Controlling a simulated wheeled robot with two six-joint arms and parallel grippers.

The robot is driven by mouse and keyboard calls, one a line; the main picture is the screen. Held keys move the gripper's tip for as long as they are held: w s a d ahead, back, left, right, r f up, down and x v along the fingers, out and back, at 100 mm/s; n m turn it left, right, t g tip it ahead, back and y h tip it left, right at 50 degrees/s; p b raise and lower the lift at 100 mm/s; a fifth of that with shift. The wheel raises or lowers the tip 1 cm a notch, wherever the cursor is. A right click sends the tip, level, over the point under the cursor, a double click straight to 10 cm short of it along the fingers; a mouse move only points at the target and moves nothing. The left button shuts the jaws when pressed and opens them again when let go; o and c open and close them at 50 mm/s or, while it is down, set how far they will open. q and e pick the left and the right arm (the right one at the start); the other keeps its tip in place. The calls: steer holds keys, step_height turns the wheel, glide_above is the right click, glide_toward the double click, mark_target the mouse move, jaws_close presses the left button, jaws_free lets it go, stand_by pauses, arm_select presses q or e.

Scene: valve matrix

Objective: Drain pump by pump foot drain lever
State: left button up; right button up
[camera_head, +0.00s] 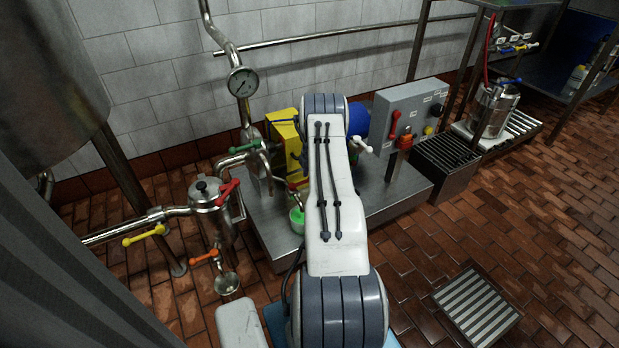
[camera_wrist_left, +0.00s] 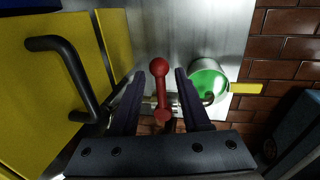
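A red lever (camera_wrist_left: 161,90) with a round knob stands between the fingers of my left gripper (camera_wrist_left: 159,75) in the left wrist view. The fingers are apart, one on each side of it, with visible gaps. The lever sits on a small metal pipe fitting. A cup with bright green inside (camera_wrist_left: 207,82) is just right of the fingers; it also shows in the head view (camera_head: 297,217). The yellow pump housing (camera_wrist_left: 35,95) is on the left; it also shows in the head view (camera_head: 284,135). My arm hides the left gripper in the head view. My right gripper is not in view.
A steel plinth (camera_head: 265,228) carries the pump and a grey control box (camera_head: 408,112) with a red lever. A strainer pot (camera_head: 212,215) with red, orange and yellow valve levers stands left. A floor grate (camera_head: 476,305) lies on the brick floor at right.

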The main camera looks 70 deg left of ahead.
arm_select(q)
steer(key=shift+s, duration=0.1)
steer(key=shift+r, duration=0.15)
step_height(320, 180, up, 10)
steer(key=d+p, duration=0.2)
steer(key=p, duration=0.1)
steer(key=shift+p, duration=0.35)
